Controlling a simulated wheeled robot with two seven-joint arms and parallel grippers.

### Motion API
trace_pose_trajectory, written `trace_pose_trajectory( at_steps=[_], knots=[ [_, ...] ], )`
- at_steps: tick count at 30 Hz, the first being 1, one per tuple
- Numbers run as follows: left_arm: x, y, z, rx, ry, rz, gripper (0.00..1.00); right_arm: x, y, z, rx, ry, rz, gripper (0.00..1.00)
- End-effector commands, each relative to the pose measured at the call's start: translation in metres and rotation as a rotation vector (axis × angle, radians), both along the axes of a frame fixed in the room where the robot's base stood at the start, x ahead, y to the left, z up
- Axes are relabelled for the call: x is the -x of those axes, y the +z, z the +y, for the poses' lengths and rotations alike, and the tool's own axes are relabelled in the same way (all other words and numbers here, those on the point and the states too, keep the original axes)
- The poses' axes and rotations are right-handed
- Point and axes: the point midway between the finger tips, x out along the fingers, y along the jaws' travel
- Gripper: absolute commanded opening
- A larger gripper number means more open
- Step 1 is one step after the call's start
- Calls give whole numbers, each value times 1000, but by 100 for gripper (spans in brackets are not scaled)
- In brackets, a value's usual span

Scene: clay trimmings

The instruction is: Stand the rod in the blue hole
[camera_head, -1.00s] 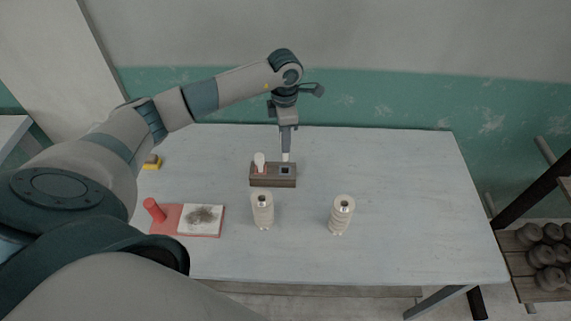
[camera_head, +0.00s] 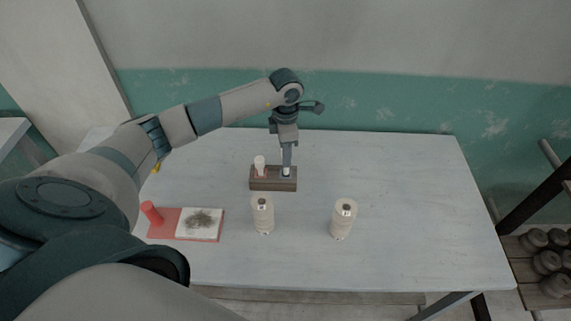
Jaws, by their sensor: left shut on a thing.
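A brown wooden block (camera_head: 272,186) stands toward the back of the table. Its left hole has a red surround, and a white peg with a rounded top (camera_head: 260,162) stands in it. The right hole, with its dark blue surround (camera_head: 286,176), lies directly under my left gripper (camera_head: 287,167). My left gripper points down and is shut on the rod, whose pale end barely shows between the fingers and the blue hole. The rod looks upright; how deep it sits is too small to tell. My right gripper is not in view.
Two cream ribbed cylinders (camera_head: 263,214) (camera_head: 343,218) stand in front of the block. A red mat (camera_head: 164,222) with a red cylinder (camera_head: 151,212) and a smudged white pad (camera_head: 200,222) lies at left. The table's right side is clear.

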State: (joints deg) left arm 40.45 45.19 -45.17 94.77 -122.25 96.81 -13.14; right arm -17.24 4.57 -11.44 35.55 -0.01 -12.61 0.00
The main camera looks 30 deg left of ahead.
Motion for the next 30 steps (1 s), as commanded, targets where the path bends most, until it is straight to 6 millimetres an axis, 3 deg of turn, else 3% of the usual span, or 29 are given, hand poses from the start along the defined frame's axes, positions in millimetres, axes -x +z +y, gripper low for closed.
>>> trace_pose_trajectory(
  at_steps=[9, 26, 27, 29, 30],
  knots=[
    [0, -44, -1, 1, 0, 1, 2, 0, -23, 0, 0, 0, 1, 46],
    [0, -52, 0, 0, 0, 0, 2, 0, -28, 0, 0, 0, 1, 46],
    [0, -51, 0, 0, 0, 0, 31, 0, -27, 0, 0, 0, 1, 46],
    [0, -51, 0, 1, 0, 1, 43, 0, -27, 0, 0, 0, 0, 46],
    [0, -51, 0, 1, 0, 1, 43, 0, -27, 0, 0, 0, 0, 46]
  ],
)
